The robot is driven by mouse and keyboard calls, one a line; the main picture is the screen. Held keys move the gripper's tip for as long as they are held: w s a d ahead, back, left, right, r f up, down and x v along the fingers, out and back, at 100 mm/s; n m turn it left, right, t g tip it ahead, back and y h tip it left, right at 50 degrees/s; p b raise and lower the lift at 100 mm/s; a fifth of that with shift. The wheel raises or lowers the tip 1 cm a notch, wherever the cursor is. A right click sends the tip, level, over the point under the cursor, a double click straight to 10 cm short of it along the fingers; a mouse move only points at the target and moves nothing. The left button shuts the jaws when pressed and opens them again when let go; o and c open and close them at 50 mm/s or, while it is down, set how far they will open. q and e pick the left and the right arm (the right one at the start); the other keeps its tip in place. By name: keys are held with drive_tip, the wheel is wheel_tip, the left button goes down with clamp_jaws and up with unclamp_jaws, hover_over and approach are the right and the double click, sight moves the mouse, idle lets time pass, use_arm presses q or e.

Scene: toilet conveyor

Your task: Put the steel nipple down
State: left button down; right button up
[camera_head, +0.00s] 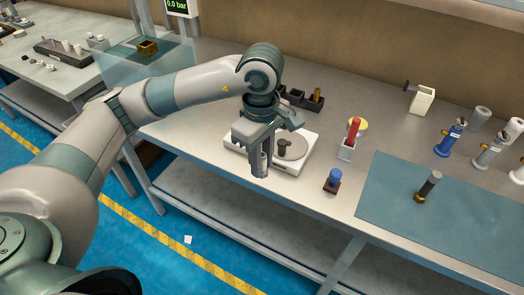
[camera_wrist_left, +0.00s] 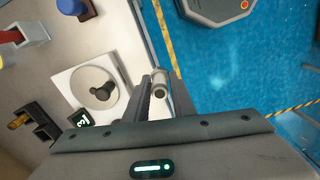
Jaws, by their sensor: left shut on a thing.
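My left gripper (camera_head: 260,168) is shut on the steel nipple, in front of the white square device. In the left wrist view its fingers (camera_wrist_left: 152,98) hold the steel nipple (camera_wrist_left: 158,80), a short light-grey cylinder with an open end, near the table's front edge. The fingers hide part of the nipple, and in the head view I cannot make it out clearly. My right gripper is in neither view.
The white square device (camera_head: 290,166) has a round plate with a dark part on it. A blue-topped piece (camera_head: 333,177), a red-handled piece (camera_head: 354,132) and dark bins (camera_head: 295,97) stand nearby. A grey-green mat (camera_head: 390,205) lies to the right. Blue floor shows beyond the edge.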

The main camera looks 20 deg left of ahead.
use_arm(q)
drive_tip(key=s+f+m, duration=0.3)
drive_tip(key=f+m, duration=0.4)
drive_tip(key=f, duration=0.1)
drive_tip(key=s+f+m, duration=0.4)
drive_tip(key=f+m, duration=0.4)
drive_tip(key=f, duration=0.1)
drive_tip(key=shift+s+a, duration=0.2)
drive_tip(key=shift+a, duration=0.2)
drive_tip(key=shift+d, duration=0.1)
